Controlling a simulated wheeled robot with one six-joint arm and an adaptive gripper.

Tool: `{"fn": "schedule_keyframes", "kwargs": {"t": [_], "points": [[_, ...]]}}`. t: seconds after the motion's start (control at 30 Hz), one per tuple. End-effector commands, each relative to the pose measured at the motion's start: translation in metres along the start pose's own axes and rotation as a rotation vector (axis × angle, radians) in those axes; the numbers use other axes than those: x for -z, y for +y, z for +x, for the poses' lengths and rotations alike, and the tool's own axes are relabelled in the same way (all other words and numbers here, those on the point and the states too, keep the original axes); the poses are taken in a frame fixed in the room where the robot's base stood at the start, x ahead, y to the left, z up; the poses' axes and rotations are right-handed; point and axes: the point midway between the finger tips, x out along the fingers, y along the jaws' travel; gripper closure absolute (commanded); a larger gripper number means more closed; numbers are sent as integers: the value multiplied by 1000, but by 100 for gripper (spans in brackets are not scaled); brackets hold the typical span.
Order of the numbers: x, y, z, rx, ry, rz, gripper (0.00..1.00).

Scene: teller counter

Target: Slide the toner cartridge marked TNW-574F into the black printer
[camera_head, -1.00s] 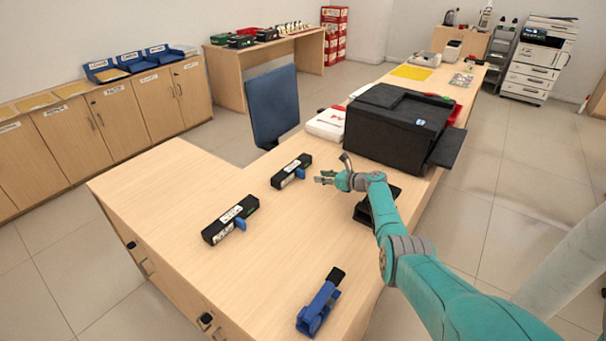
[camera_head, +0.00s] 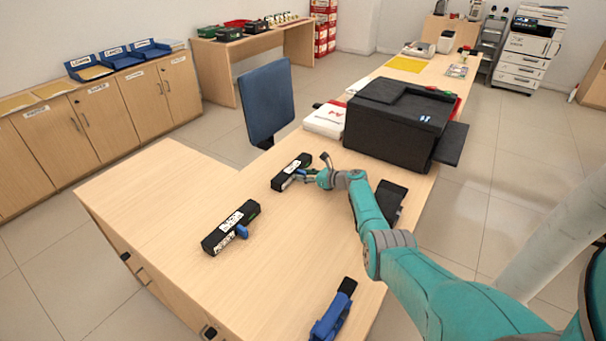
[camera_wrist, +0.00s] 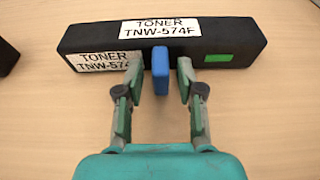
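The black toner cartridge marked TNW-574F (camera_wrist: 240,42) lies across the top of the wrist view, with white labels, a green patch and a blue handle tab (camera_wrist: 160,72). In the head view this cartridge (camera_head: 290,170) lies on the desk, left of the printer. My gripper (camera_wrist: 158,85) is open, its two fingers on either side of the blue tab with gaps to it. It also shows in the head view (camera_head: 306,174) beside the cartridge. The black printer (camera_head: 395,120) stands at the back right of the desk; its inside is hidden.
A second black cartridge (camera_head: 231,228) with a blue tab lies nearer on the desk. A blue tool-like object (camera_head: 333,312) is at the front, and a black object (camera_head: 390,202) lies beside my arm. A white box (camera_head: 325,119) stands left of the printer.

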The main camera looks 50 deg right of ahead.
Motion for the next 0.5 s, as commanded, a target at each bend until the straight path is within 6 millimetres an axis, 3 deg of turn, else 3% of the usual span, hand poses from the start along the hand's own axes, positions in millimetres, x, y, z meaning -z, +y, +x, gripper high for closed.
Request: {"fn": "schedule_keyframes", "kwargs": {"t": [0.13,0.43,0.5], "points": [[0,0,0,0,0,0,62],[0,0,0,0,0,0,99],[0,0,0,0,0,0,100]]}}
